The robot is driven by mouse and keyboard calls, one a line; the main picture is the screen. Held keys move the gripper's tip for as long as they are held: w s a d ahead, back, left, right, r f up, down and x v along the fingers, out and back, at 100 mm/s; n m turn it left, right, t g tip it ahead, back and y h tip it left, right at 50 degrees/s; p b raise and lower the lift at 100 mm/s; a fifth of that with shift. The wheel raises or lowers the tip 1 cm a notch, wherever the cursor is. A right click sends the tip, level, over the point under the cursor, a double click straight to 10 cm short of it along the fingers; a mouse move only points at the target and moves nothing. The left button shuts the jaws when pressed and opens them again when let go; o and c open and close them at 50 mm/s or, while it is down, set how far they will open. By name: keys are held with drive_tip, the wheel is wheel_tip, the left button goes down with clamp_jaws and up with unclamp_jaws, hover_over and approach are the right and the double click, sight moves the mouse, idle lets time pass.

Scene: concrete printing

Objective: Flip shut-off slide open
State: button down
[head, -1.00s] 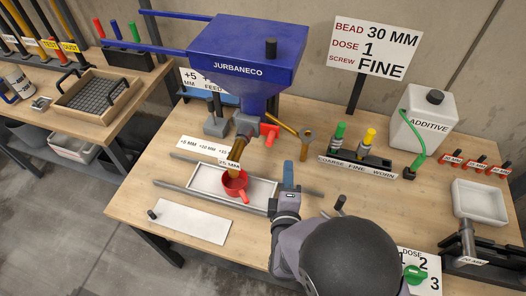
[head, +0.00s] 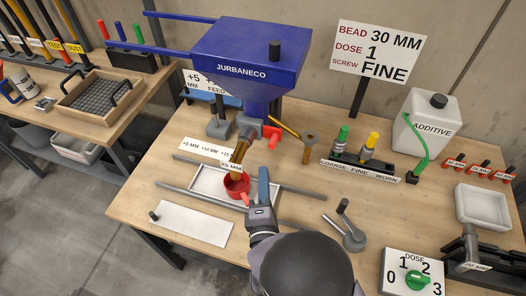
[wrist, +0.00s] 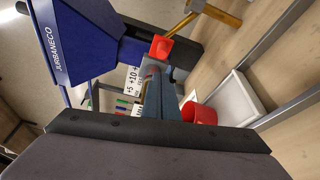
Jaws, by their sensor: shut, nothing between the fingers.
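The blue JURBANECO hopper (head: 247,58) stands at the back of the table. A red tab (head: 272,135), which looks like the shut-off slide's handle, sticks out from the grey block under the hopper; it also shows in the wrist view (wrist: 161,47). A brass tube slants down from that block to a red cup (head: 236,187) with a handle, which also shows in the wrist view (wrist: 199,113). My gripper (head: 263,174) is shut and empty, just right of the red cup and in front of and below the red tab. Whether it touches the cup's handle I cannot tell.
A white tray (head: 206,190) lies between metal rails under the cup. A screw rack (head: 360,168), a crank (head: 350,238) and a dose dial (head: 415,279) stand to the right.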

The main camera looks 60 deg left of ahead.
drive_tip(key=p+x, duration=0.1)
drive_tip(key=x, duration=0.7)
drive_tip(key=shift+w+a+p, duration=0.2)
drive_tip(key=shift+a+p, duration=0.15)
drive_tip(key=shift+w+d, duration=1.8)
drive_tip(key=shift+w, duration=0.15)
drive_tip(key=shift+d, duration=0.15)
drive_tip(key=p+v, duration=0.1)
drive_tip(key=v, duration=0.8)
drive_tip(key=shift+s+d, duration=0.2)
drive_tip(key=shift+s, duration=0.35)
